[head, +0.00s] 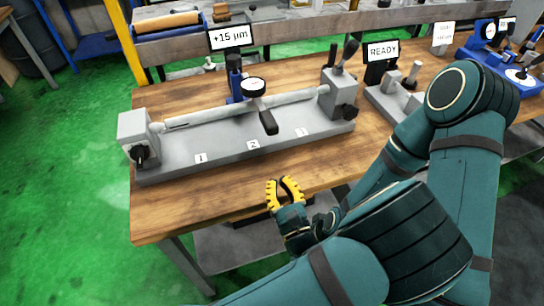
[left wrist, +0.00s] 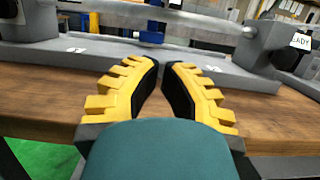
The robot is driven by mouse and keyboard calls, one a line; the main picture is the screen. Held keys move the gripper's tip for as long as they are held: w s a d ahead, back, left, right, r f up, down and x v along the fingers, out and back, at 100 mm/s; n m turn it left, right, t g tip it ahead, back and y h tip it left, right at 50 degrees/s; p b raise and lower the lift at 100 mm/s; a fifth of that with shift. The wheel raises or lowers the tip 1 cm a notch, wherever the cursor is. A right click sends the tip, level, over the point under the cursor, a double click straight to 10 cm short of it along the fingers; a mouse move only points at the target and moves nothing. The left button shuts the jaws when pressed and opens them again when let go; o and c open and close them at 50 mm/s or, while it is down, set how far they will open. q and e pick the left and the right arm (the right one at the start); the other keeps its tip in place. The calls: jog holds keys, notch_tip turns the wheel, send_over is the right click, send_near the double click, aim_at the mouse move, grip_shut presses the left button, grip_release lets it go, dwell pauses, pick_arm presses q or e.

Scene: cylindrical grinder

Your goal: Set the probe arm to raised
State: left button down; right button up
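The cylindrical grinder fixture (head: 185,160) is a long grey base on the wooden bench. A pale cylindrical bar (head: 200,117) spans its two end blocks. A blue post (head: 234,78) stands behind the bar, and a round white dial (head: 253,87) sits in front of it. A black handle (head: 268,122) slants down toward me in front of the bar; I take it to be on the probe arm. My left gripper (head: 286,186) is empty, its yellow fingers slightly apart, in front of the base and below the handle. In the left wrist view the fingertips (left wrist: 161,66) point at the base.
A sign reading +15 µm (head: 230,37) stands behind the post. Black levers (head: 347,56) top the right end block, with a READY sign (head: 383,51) beyond. Another grey fixture and blue gauges (head: 500,70) stand to the right. Bare bench top (head: 180,212) lies in front.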

aim_at(266, 133)
pick_arm(q)
jog(key=x, duration=0.9)
jog(key=shift+w+a, duration=0.15)
jog(key=shift+w, duration=0.05)
jog(key=shift+r+p, duration=0.95)
jog(key=shift+r, duration=1.05)
jog(key=shift+s+r+g+p, duration=0.1)
jog(key=shift+r+g+p, duration=0.4)
jog(key=shift+r+p, duration=0.95)
jog(key=r+g+p, duration=0.1)
jog(key=r+p, duration=0.1)
jog(key=p, duration=0.2)
jog(key=r+g+h+p, duration=0.1)
jog(key=r+p, duration=0.2)
jog(key=p, duration=0.2)
jog(key=w+r+g+p, duration=0.1)
jog(key=r+g+p, duration=0.1)
jog(key=r+p, duration=0.1)
jog(key=shift+r+h+p, duration=0.25)
jog(key=shift+h+p, duration=0.05)
jog(key=shift+p, duration=0.45)
jog(key=shift+w+a+r+g+p, duration=0.2)
jog(key=shift+r+g+p, duration=0.25)
jog(key=shift+p, duration=0.3)
jog(key=shift+r, duration=0.1)
jog(key=shift+w+r, duration=0.1)
jog(key=shift+r, duration=0.05)
jog(key=shift+d, duration=0.1)
